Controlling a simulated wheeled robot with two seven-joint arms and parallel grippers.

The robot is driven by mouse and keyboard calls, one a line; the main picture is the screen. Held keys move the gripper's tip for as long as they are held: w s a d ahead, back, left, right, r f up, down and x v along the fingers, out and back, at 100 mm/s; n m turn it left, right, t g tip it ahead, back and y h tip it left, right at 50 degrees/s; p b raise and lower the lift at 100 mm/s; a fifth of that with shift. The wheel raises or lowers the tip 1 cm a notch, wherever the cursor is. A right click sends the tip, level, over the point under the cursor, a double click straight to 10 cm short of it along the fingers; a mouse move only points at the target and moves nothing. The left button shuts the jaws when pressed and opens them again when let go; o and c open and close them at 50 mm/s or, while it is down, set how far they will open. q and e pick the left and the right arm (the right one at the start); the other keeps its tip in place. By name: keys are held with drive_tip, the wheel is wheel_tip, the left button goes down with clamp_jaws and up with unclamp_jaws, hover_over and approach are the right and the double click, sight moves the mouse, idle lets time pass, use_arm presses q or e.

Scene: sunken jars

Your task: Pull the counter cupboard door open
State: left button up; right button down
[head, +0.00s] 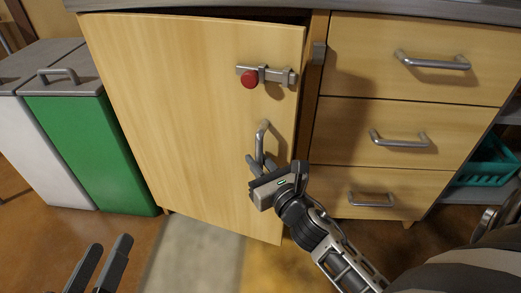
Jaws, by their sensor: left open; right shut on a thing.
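The counter cupboard door (185,120) is light wood and stands slightly ajar, with a dark gap along its top and right edge. A latch with a red knob (249,79) is fixed near its upper right corner, and its bar stops short of the catch on the frame. My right gripper (257,165) is shut on the door's vertical metal handle (264,135) at its lower part. My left gripper (100,268) is open and empty at the lower left, in front of the door and apart from it.
A green bin (85,140) and a white bin (45,150) stand close to the left of the door. Drawers with metal handles (432,62) are on the right. A teal basket (485,165) sits on a shelf at the far right. The floor before the door looks clear.

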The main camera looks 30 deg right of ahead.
drive_tip(key=shift+s+a, duration=0.25)
drive_tip(key=shift+a, duration=0.15)
use_arm(q)
drive_tip(key=shift+w+a+r, duration=0.15)
drive_tip(key=shift+w+a, duration=0.1)
use_arm(e)
drive_tip(key=shift+d, duration=0.1)
drive_tip(key=c, duration=1.4)
unclamp_jaws()
drive_tip(key=shift+c, duration=0.2)
use_arm(q)
drive_tip(key=shift+w+a+r+m+t+h+b, duration=0.15)
drive_tip(key=shift+w+r+m+t+b, duration=0.3)
drive_tip(key=shift+r, duration=0.25)
drive_tip(key=shift+w+a+r+m+t+h+b, duration=0.15)
drive_tip(key=shift+w+r+m+t+b, duration=0.2)
drive_tip(key=shift+r+m+t, duration=0.25)
use_arm(e)
drive_tip(key=s, duration=0.7)
drive_tip(key=shift+s, duration=0.2)
